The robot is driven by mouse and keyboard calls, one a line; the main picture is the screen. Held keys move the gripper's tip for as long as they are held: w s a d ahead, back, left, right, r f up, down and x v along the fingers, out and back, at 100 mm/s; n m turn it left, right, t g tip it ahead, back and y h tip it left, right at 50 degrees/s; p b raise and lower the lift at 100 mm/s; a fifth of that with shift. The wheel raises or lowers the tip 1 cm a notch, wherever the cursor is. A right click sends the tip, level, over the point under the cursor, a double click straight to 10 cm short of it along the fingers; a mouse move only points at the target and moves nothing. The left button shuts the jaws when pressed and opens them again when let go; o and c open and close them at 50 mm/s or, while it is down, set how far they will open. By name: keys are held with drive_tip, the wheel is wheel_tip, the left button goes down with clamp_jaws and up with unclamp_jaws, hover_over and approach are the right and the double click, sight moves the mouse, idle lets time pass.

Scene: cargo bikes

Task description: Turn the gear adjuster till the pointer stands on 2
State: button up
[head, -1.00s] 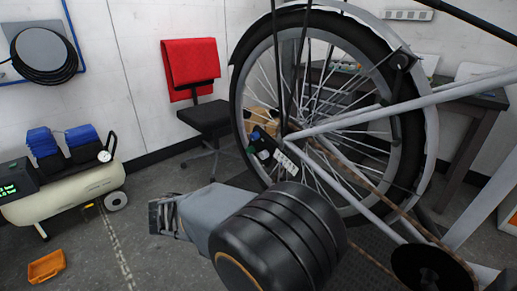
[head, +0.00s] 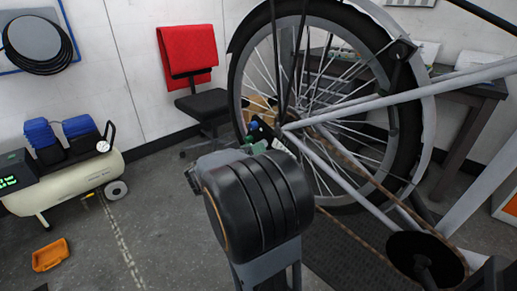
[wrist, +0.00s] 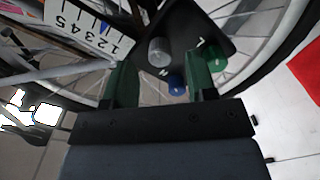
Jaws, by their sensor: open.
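The scale plate (wrist: 85,25), white with the numbers 1 to 5, is upside down at the upper left of the wrist view. A small blue pointer (wrist: 105,27) shows near the 2; its exact reading is unclear. On the dark bracket (wrist: 190,22) beside it are a grey round knob (wrist: 158,50), a blue knob (wrist: 177,85) and a green knob (wrist: 217,60). I cannot tell for certain which is the gear adjuster. My gripper (wrist: 163,83) is open, its green fingers apart, with the grey and blue knobs in view between them. Contact is not visible.
The rear wheel (head: 408,130) and frame tubes (head: 350,118) stand close to the right of the bracket. A chain and dark chainring (head: 415,258) are lower right. Floor at left is mostly clear.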

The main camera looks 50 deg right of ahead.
drive_tip(key=shift+s+d, duration=0.1)
drive_tip(key=shift+d, duration=1.25)
drive_tip(key=shift+c, duration=0.3)
drive_tip(key=c, duration=0.9)
